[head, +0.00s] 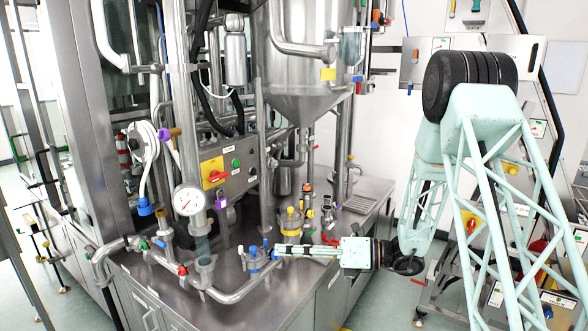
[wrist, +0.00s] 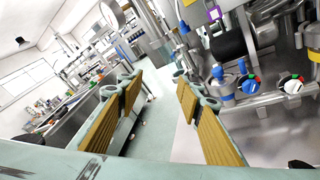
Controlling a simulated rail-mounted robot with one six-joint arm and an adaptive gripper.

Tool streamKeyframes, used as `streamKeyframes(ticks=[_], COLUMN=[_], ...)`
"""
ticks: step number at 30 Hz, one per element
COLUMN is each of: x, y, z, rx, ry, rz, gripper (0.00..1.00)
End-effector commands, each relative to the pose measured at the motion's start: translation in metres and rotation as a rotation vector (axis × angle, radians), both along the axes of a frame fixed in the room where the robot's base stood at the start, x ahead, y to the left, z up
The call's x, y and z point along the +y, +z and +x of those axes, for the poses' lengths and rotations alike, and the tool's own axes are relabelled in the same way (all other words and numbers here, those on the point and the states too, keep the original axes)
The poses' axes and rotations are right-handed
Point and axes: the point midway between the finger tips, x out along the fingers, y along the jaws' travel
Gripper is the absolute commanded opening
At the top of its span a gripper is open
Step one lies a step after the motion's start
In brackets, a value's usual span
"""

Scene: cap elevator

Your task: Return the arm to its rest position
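My arm (head: 500,150) is mint green with an open lattice structure and fills the right side of the head view. It bends down, and my gripper (head: 280,251) points left over the steel worktop. In the head view its tips are near a valve with blue knobs (head: 254,258); I cannot tell whether they touch. In the wrist view the two ribbed, tan-padded fingers of my gripper (wrist: 155,90) stand apart with nothing between them but a view of the floor. A blue-topped valve (wrist: 221,82) is to the right of the fingers there.
The steel worktop (head: 250,305) carries pipes, a pressure gauge (head: 188,200), a yellow valve (head: 291,222) and a control box (head: 225,168). A steel tank (head: 300,60) hangs above. Coloured round knobs (wrist: 250,84) line the right of the wrist view. Floor (head: 385,300) shows right of the worktop.

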Motion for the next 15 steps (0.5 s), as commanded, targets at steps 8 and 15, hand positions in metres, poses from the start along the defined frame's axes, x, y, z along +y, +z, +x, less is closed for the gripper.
streamKeyframes(ticks=[8,15], x=[0.010,0.015], y=[0.037,0.062], z=[-0.040,-0.077], rx=[-0.118,-0.219], ry=[0.109,0.203], rz=[-0.081,-0.152], gripper=[0.34,0.34])
